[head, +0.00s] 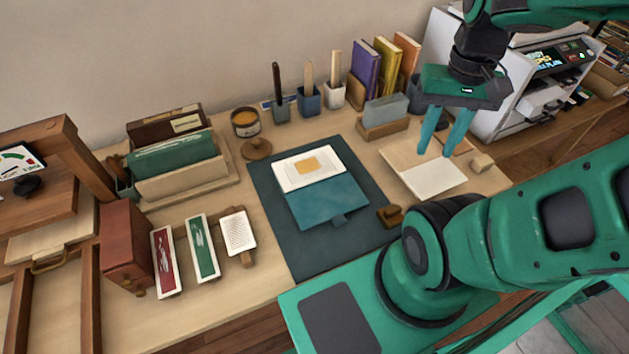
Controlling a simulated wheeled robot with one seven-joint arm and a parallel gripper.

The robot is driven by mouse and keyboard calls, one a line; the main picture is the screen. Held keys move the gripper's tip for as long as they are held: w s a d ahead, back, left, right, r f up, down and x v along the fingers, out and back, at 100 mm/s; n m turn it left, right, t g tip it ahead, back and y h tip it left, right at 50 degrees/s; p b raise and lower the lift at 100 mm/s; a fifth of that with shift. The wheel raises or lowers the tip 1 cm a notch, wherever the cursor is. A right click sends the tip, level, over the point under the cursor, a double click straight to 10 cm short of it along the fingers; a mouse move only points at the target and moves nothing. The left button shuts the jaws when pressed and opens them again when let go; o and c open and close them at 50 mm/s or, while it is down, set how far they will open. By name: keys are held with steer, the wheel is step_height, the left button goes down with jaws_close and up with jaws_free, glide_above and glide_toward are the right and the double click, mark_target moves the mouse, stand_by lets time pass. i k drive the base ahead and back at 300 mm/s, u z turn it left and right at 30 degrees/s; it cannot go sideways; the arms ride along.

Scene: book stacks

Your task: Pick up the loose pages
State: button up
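The likely loose pages (436,180) are a flat white sheet or thin stack at the front of a pale wooden board (402,156), on the right part of the desk. My gripper (436,153) points down over the board, just behind the white pages in the picture. Its two teal fingers are apart, with nothing visible between them. I cannot tell how far the fingertips are above the board.
An open teal book cover with a white page block (308,168) lies on a dark mat (362,232). A small wooden block (482,163) sits right of the pages. Upright books (366,66) and a grey block in a wooden holder (386,108) stand behind. A printer (488,112) is at right.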

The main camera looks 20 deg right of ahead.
mark_target(238, 237)
steer(key=k, duration=1)
steer(key=u, duration=0.3)
steer(key=i, duration=0.65)
steer(key=z, duration=0.25)
